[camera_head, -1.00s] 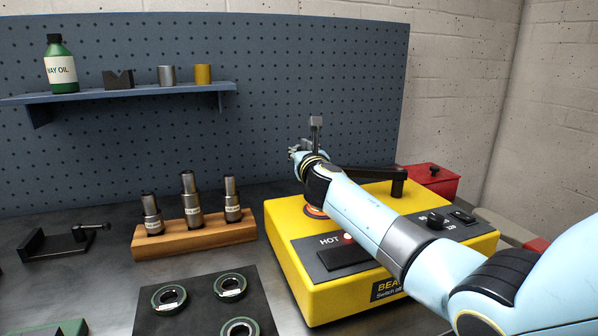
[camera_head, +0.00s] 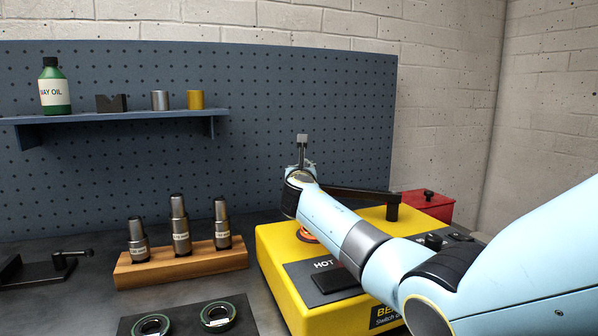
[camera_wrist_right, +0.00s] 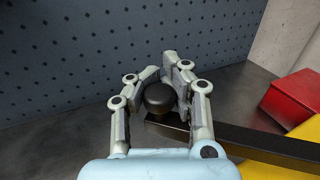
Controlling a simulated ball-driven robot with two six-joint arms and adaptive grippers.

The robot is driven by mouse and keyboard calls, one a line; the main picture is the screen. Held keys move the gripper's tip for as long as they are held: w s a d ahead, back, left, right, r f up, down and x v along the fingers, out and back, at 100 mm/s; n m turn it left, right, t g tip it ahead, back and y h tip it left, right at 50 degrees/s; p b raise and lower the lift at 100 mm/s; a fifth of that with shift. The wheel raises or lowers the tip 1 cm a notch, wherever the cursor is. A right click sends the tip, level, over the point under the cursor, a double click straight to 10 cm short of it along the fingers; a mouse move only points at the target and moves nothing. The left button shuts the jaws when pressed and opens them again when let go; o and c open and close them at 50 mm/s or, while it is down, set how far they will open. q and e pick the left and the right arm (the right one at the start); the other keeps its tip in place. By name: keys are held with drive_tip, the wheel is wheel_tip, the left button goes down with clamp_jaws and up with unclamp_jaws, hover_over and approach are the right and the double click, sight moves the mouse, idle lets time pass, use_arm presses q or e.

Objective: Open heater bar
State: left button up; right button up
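The yellow bearing heater (camera_head: 275,270) stands on the bench, marked HOT on its top panel. Its dark heater bar (camera_head: 355,192) runs left from a short post at the heater's back right. In the right wrist view the bar (camera_wrist_right: 255,140) ends at a black round knob (camera_wrist_right: 160,97). My right gripper (camera_wrist_right: 163,78) has its fingers bent in on both sides of this knob and looks shut on it. In the head view the right gripper (camera_head: 302,150) is at the bar's left end, which my arm partly hides. My left gripper is not in view.
A wooden block (camera_head: 185,262) with several labelled arbors stands left of the heater. A dark mat with green-rimmed rings (camera_head: 217,315) lies in front. A red box (camera_head: 428,203) is behind right. The blue pegboard (camera_head: 300,90) rises close behind.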

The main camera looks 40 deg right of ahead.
drive_tip(key=o, duration=0.8)
drive_tip(key=shift+s+d+f, duration=0.2)
drive_tip(key=shift+s+d, duration=0.15)
drive_tip(key=shift+d, duration=0.1)
drive_tip(key=shift+o, duration=0.2)
drive_tip(key=shift+w+a+r, duration=0.1)
drive_tip(key=shift+a, duration=0.05)
drive_tip(key=shift+a, duration=0.2)
drive_tip(key=v, duration=1.2)
drive_tip(key=shift+d, duration=0.2)
